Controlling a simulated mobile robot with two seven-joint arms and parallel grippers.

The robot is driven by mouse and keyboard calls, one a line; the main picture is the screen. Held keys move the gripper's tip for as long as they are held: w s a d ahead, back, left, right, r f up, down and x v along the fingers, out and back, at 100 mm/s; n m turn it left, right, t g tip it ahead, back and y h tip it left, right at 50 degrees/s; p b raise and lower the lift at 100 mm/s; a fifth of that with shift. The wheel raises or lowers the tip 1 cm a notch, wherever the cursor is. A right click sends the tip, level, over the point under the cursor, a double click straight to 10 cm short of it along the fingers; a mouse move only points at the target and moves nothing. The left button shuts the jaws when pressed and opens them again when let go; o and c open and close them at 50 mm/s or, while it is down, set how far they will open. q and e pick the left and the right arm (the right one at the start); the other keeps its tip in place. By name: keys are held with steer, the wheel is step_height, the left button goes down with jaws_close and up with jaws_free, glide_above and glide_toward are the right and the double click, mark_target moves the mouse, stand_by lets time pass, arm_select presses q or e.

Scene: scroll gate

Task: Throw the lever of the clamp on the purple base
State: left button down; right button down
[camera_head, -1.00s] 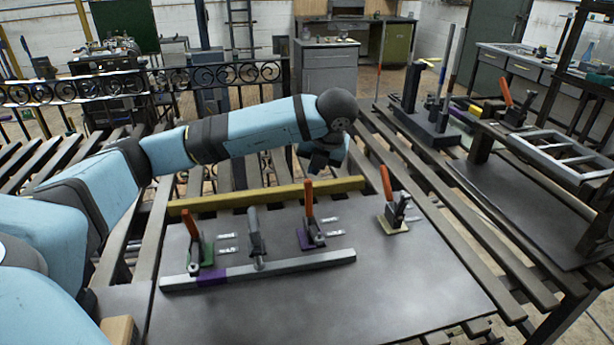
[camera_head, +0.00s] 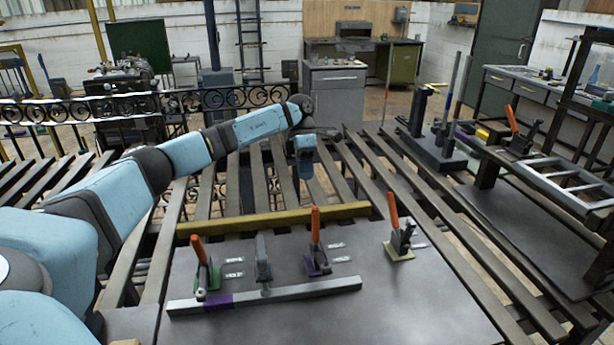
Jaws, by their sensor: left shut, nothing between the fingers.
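The clamp on the purple base (camera_head: 317,264) stands on the dark metal plate (camera_head: 420,300), behind the long grey bar. Its orange lever (camera_head: 315,224) points upright. To its left are a grey-handled clamp (camera_head: 263,260) and a clamp on a green base (camera_head: 206,280) with an orange lever. To its right is a clamp on a pale yellow base (camera_head: 399,245), its orange lever tilted slightly left. My left gripper (camera_head: 304,174) is shut and empty. It hangs behind the yellow bar, beyond the purple-base clamp and apart from it. My right gripper is not in view.
A yellow bar (camera_head: 275,222) lies along the plate's back edge. A grey bar (camera_head: 300,290) with a purple band lies in front of the clamps. A dark fixture with posts (camera_head: 432,150) and a ladder-like frame (camera_head: 565,180) stand at right. The plate's front is clear.

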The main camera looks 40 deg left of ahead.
mark_target(316, 216)
arm_select(q)
steer(key=s+d+f+p, duration=0.1)
steer(key=s+d+f, duration=0.3)
steer(key=d+f, duration=0.1)
steer(key=shift+s+d+f+p, duration=0.25)
steer(key=shift+d+f+p, duration=0.05)
steer(key=shift+f, duration=0.25)
steer(key=s+d+t+y, duration=0.2)
steer(key=d+y, duration=0.1)
steer(key=shift+s+r, duration=0.2)
steer(key=shift+r, duration=0.15)
steer(key=shift+s+d, duration=0.45)
steer(key=shift+d, duration=0.05)
steer(key=shift+r, duration=0.1)
